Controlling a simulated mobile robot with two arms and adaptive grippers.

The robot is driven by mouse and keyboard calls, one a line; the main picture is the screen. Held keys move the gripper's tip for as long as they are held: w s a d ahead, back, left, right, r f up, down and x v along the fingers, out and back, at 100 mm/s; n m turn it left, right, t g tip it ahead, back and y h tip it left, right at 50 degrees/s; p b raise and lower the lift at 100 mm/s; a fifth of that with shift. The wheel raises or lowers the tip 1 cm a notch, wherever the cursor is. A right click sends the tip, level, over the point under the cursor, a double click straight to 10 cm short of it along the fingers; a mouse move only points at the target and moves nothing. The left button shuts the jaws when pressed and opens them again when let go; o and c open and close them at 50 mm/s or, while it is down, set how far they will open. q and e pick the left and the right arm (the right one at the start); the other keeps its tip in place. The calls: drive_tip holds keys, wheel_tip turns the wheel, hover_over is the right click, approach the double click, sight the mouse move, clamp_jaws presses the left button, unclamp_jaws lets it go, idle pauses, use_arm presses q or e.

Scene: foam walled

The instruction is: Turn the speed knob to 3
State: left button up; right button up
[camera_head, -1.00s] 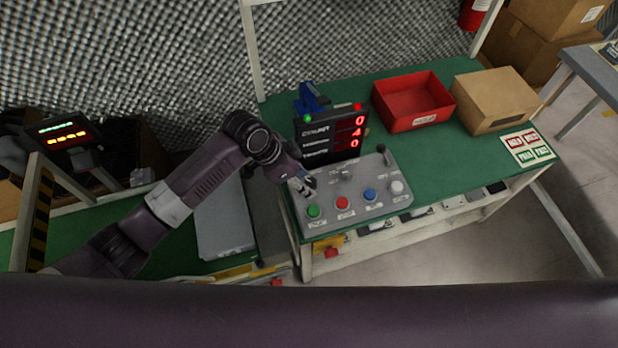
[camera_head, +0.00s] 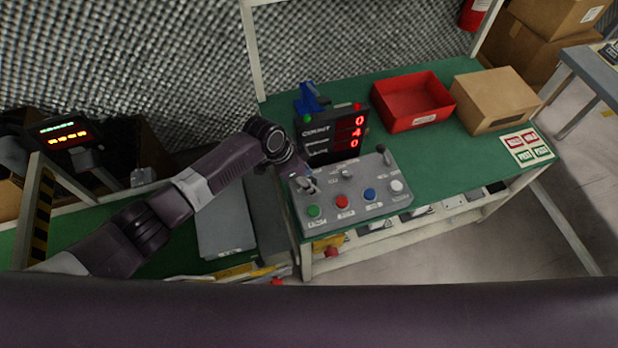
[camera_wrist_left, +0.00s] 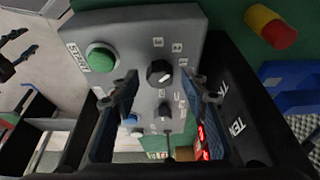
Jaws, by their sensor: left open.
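The grey control panel (camera_head: 376,206) lies on the green bench. My left gripper (camera_head: 308,184) is over its left end, above the green button (camera_head: 314,211). In the left wrist view, a black rotary knob (camera_wrist_left: 159,72) with a white mark and small labels around it sits between the two spread fingers of my left gripper (camera_wrist_left: 158,90). A second black knob (camera_wrist_left: 165,109) lies beyond it; it also shows in the head view (camera_head: 346,174).
A black display (camera_head: 318,145) with red digits stands behind the panel. Red (camera_head: 342,202), blue (camera_head: 370,195) and white (camera_head: 397,186) buttons line the panel's front; a black-topped lever (camera_head: 382,151) is at its back right. A red bin (camera_head: 425,118) and cardboard box (camera_head: 490,117) stand farther back.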

use_arm(q)
drive_tip(key=shift+c, duration=0.3)
clamp_jaws()
drive_tip(key=shift+r+n+t+p, duration=0.2)
drive_tip(key=shift+n+t+p, duration=0.1)
drive_tip(key=shift+n+p, duration=0.7)
drive_tip(key=n+p, duration=0.1)
drive_tip(key=p, duration=0.2)
drive_tip(key=shift+s+d+n+t+y, duration=0.15)
drive_tip(key=shift+n+t+y, duration=0.15)
drive_tip(key=shift+n+t, duration=0.1)
drive_tip(key=n+p, duration=0.2)
drive_tip(key=n, duration=0.1)
drive_tip(key=shift+t+y, duration=0.3)
drive_tip(key=shift+y, duration=0.1)
drive_tip(key=shift+f+n+t+y+p, duration=0.15)
drive_tip(key=shift+n+t+y+p, duration=0.2)
drive_tip(key=shift+n+p, duration=0.6)
drive_tip(key=shift+n, duration=0.25)
